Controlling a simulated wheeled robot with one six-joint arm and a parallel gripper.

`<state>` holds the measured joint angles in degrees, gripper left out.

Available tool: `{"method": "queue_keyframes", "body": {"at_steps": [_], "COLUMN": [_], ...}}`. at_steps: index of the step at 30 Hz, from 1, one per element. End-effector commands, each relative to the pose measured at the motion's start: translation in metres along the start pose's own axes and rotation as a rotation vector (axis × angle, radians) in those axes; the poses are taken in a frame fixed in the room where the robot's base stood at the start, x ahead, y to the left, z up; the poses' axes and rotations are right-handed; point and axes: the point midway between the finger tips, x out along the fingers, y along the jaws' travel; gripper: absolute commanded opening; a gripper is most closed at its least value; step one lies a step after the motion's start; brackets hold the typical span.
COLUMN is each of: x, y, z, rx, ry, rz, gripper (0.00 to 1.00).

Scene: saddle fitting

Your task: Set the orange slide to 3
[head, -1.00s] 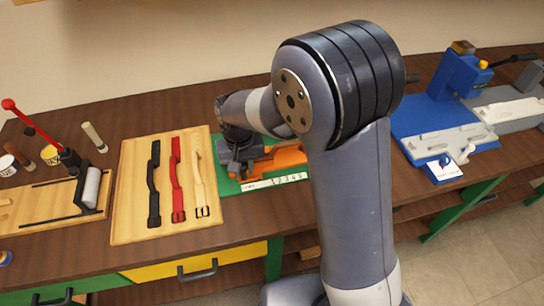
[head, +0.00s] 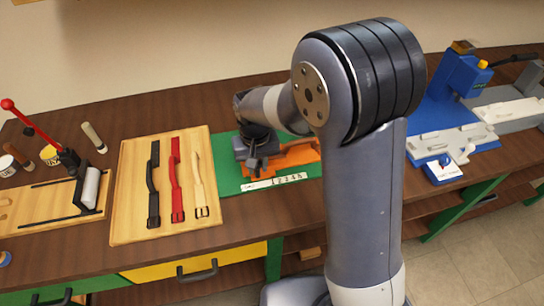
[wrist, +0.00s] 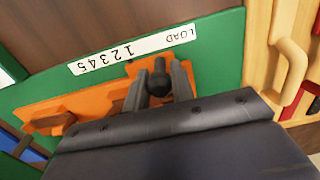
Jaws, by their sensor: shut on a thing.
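The orange slide (head: 295,153) lies on a green board (head: 229,178), behind a white strip (head: 262,183) marked LOAD and 1 to 5. In the wrist view the slide (wrist: 90,100) runs along the strip (wrist: 130,50), which reads upside down there. My gripper (wrist: 160,82) is shut on the slide's dark knob (wrist: 159,74), one finger on each side. In that view the knob lies across from the stretch between LOAD and 1. I cannot tell the exact mark. In the head view my gripper (head: 258,163) hides the slide's left part.
A wooden board (head: 128,215) with black, red and cream straps lies left of the green board. A roller press with a red lever (head: 35,130) stands farther left. A blue machine (head: 458,75) stands at the right. My arm hides the bench between.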

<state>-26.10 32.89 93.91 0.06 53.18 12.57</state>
Motion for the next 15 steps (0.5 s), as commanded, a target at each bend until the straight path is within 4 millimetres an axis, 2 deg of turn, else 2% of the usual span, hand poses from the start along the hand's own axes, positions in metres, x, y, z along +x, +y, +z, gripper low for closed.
{"method": "queue_keyframes", "body": {"at_steps": [15], "x": [0.001], "y": [0.023], "z": [0.001], "rx": [0.002], "ry": [-0.002], "rz": [0.001], "gripper": [0.11]}}
